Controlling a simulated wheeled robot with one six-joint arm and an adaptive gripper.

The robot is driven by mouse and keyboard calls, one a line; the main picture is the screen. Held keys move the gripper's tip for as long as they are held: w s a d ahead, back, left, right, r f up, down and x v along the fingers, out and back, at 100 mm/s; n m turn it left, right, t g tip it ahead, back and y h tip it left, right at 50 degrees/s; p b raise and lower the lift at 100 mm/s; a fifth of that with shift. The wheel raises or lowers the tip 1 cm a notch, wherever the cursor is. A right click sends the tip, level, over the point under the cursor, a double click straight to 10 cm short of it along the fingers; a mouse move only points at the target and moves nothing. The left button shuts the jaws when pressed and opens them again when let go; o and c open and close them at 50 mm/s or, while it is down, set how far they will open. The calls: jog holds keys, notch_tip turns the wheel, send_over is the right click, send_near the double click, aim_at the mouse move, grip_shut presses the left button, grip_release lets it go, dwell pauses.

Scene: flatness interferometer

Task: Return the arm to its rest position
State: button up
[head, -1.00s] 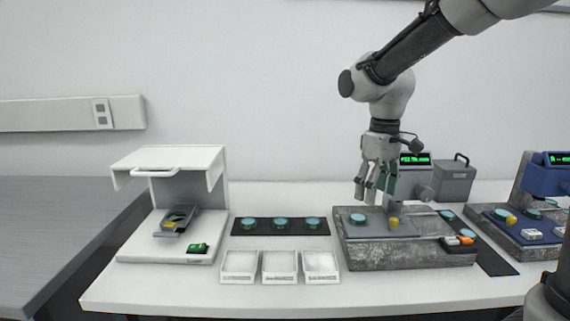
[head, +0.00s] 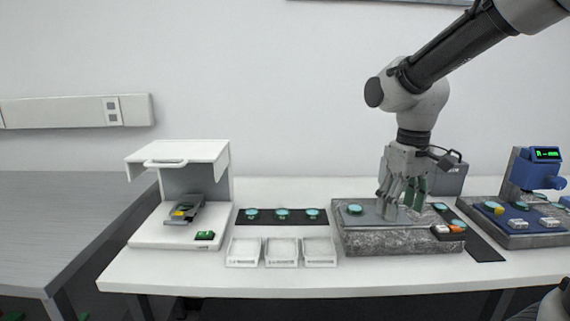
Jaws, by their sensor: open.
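My gripper (head: 403,200) points down above the grey granite-based instrument (head: 400,240) on the right half of the white table. Its fingers are apart and I see nothing between them. The fingertips are close above the instrument's top plate; whether they touch it I cannot tell. A teal disc (head: 354,209) lies on the plate to the left of the fingers. The gripper and arm hide the instrument's display and part of its back.
A white hooded instrument (head: 180,232) stands at the left. Three teal discs lie on a black mat (head: 267,216), with three white trays (head: 282,262) in front. A blue instrument (head: 535,182) stands at the right. The wall behind the arm is clear.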

jog(key=s+d+r+m+t, duration=0.2)
jog(key=s+d, duration=0.3)
jog(key=s, duration=0.2)
jog(key=s+d+r+m+t, duration=0.2)
jog(key=s+d, duration=0.4)
jog(key=s, duration=0.1)
jog(key=shift+r+m, duration=0.3)
jog(key=shift+m, duration=0.1)
jog(key=shift+s+d, duration=0.1)
